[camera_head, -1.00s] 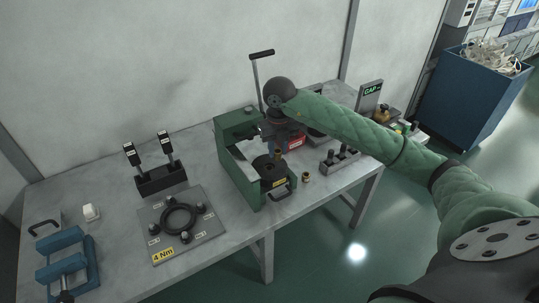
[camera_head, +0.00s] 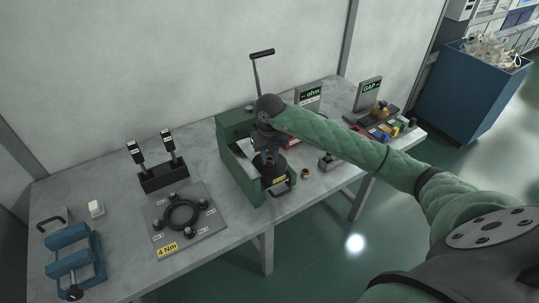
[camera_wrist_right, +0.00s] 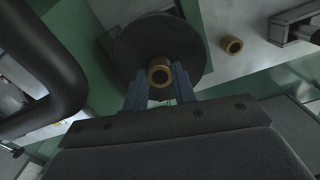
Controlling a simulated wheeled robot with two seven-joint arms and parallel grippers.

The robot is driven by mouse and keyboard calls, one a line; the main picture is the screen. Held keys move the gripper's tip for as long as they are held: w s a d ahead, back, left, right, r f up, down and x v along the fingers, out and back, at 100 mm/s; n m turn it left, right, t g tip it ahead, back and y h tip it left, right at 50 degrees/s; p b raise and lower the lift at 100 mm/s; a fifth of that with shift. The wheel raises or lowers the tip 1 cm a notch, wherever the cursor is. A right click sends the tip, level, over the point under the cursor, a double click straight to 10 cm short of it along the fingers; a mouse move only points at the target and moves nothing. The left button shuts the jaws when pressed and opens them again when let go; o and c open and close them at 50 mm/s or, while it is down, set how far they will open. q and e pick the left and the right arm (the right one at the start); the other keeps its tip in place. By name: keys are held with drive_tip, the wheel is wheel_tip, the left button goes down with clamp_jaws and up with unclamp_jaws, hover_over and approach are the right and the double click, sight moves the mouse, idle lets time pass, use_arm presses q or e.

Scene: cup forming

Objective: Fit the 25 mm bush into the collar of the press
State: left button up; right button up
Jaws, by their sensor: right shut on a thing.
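The green press (camera_head: 240,165) stands on the table with its lever up. My right gripper (camera_wrist_right: 161,88) is over the press and shut on a brass bush (camera_wrist_right: 158,71), whose open end shows between the fingertips. In the wrist view the bush appears against the round black collar part of the press (camera_wrist_right: 135,45); I cannot tell whether it is in the collar or above it. In the head view the bush (camera_head: 270,160) is partly hidden by the gripper. My left gripper is not in view.
A second brass bush (camera_head: 306,174) lies on the table just right of the press; it also shows in the wrist view (camera_wrist_right: 232,45). A grey pegged block (camera_head: 328,162) stands beyond it. A 4 Nm plate (camera_head: 185,235) and blue clamp (camera_head: 75,262) lie left.

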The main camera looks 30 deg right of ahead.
sight(269, 159)
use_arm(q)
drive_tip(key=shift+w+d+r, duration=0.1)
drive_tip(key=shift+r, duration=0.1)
use_arm(e)
drive_tip(key=shift+f, duration=0.15)
drive_tip(key=o, duration=1)
drive_tip(key=shift+c, duration=0.2)
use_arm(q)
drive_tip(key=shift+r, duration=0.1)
use_arm(e)
drive_tip(key=shift+r, duration=0.2)
drive_tip(key=shift+r, duration=0.1)
drive_tip(key=shift+r+b, duration=0.25)
drive_tip(key=shift+b, duration=0.05)
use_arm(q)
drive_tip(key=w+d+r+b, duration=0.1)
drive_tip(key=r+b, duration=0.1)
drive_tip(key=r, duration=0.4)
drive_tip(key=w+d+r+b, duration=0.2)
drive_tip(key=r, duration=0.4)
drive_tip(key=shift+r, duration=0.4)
use_arm(e)
wheel_tip(269, 159, up, 11)
drive_tip(key=shift+r, duration=0.15)
